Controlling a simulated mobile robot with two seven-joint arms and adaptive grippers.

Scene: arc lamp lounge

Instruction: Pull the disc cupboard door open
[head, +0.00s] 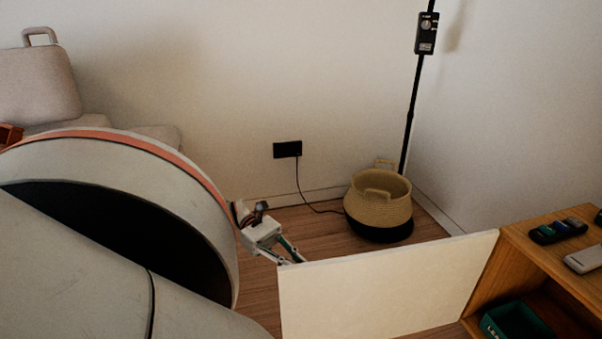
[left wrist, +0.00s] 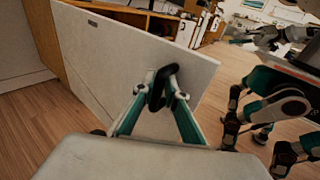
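The disc cupboard (head: 484,287) is a wooden unit at the right edge of the head view. Its pale door (head: 385,287) stands swung out from it, reaching left across the floor; it also fills the middle of the left wrist view (left wrist: 105,55). My left gripper (head: 300,260) is at the door's free left edge, its fingertips partly hidden behind it in the head view. What seems to be my right gripper (left wrist: 240,41) shows small and unclear in that view.
A green box (head: 518,322) sits inside the open cupboard. A dark tray (head: 558,230) and a pale remote-like object (head: 584,260) lie on its top. A woven basket (head: 380,205) stands on the floor behind the door, by a lamp pole (head: 411,115).

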